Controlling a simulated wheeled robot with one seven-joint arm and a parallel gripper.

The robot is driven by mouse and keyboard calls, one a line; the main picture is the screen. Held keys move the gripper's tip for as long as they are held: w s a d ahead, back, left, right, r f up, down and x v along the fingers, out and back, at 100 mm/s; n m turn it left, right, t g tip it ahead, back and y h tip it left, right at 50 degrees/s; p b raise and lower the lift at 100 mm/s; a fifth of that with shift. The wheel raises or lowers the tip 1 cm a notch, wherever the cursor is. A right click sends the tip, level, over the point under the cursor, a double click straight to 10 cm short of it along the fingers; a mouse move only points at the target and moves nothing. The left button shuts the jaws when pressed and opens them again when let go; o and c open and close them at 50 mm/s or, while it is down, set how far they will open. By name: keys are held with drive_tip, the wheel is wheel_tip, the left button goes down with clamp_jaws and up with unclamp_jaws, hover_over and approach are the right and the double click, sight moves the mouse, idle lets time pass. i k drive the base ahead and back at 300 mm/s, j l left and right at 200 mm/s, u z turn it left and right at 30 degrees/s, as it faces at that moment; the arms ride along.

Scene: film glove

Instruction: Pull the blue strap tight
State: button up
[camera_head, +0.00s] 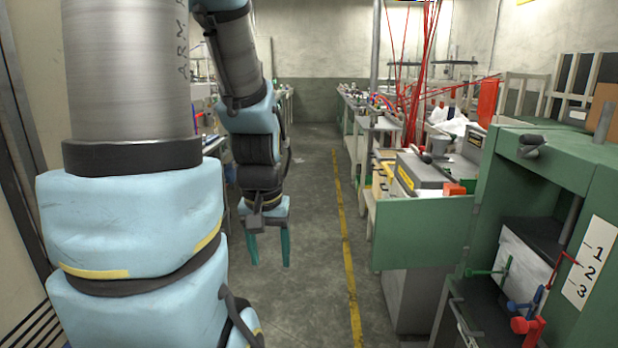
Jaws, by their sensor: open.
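My gripper (270,255) hangs pointing down over the open aisle floor, left of the picture's middle. Its two teal fingers are apart, with nothing between them. I cannot clearly make out a blue strap. A small blue handle-like piece (525,306) shows at the lower right, between a green one (490,272) and a red one (528,326), at the front of the green machine. My gripper is well to the left of these pieces and apart from them. Whether the blue piece is part of a strap, I cannot tell.
A white plate marked 1, 2, 3 (590,262) is on the green machine (560,160). Red strands (411,75) hang over the cluttered right bench. A green panel (422,233) juts toward the aisle. The grey floor (310,220) is clear beside a yellow line (347,250).

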sight(512, 306)
drive_tip(key=z, duration=1.15)
